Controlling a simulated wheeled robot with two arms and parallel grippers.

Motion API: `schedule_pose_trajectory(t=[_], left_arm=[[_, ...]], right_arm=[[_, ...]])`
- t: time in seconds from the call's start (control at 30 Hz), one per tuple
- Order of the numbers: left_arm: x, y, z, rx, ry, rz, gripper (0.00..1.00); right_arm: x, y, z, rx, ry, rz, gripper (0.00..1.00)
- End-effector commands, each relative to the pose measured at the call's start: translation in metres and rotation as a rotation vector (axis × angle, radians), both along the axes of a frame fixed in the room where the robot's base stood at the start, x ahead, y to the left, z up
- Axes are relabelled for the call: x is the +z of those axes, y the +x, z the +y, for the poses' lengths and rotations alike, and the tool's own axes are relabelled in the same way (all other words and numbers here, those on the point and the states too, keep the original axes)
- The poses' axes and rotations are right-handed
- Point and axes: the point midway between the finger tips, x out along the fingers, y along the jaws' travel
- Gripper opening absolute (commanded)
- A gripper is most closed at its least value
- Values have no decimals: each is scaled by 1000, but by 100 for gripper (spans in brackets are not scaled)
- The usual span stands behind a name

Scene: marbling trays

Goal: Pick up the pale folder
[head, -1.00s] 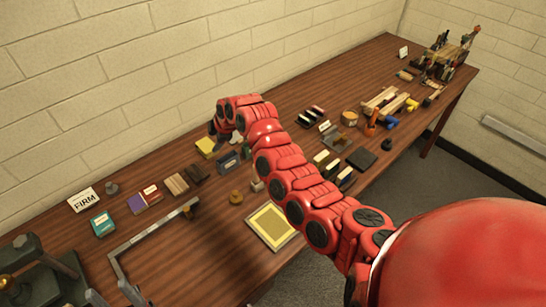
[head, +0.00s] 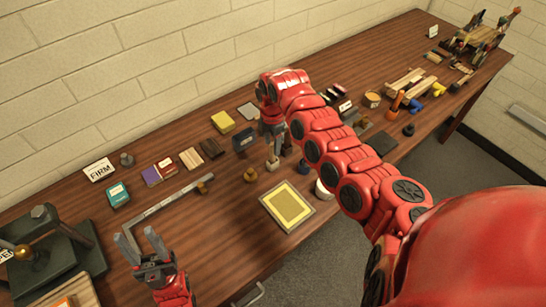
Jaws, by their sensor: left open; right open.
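A small pale upright piece (head: 272,163) stands near the middle of the table, in front of the dark blue box. It may be the pale folder, but it is too small to tell. My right gripper (head: 271,143) points down just above and behind it, jaws open. Whether the fingers surround or touch the piece cannot be told. My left gripper (head: 140,240) is open and empty at the lower left, over the front of the table, fingers pointing up in the picture.
A yellow framed panel (head: 288,205) lies at the front edge. A brass knob (head: 250,175) and a dark blue box (head: 243,139) are left of the pale piece. A yellow block (head: 223,122) is behind. A metal angle bar (head: 160,207) and green press (head: 60,250) are at left.

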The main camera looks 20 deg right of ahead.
Motion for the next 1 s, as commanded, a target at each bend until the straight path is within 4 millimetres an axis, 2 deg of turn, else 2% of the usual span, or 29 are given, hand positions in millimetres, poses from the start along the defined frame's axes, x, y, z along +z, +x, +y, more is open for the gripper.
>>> schedule_pose_trajectory(t=[0.03, 0.23, 0.43, 0.5, 0.7, 0.77, 1.0], left_arm=[[-5, 0, 0, 0, 0, 0, 50], [-12, 0, 0, 0, 0, 0, 50], [-33, 0, 0, 0, 0, 0, 50], [-36, 0, 0, 0, 0, 0, 50], [-33, 0, 0, 0, 0, 0, 50], [-33, 0, 0, 0, 0, 0, 50], [-33, 0, 0, 0, 0, 0, 50]], right_arm=[[-9, 0, 0, 0, 0, 0, 58], [-24, 1, -1, -2, 0, -3, 58], [-59, 0, -2, 0, 0, -2, 58], [-64, 0, -3, -1, 0, -2, 58], [-62, 0, -3, -1, -1, -3, 58], [-62, 0, -3, -1, -1, -3, 49], [-62, 0, -3, -2, -1, -3, 5]])
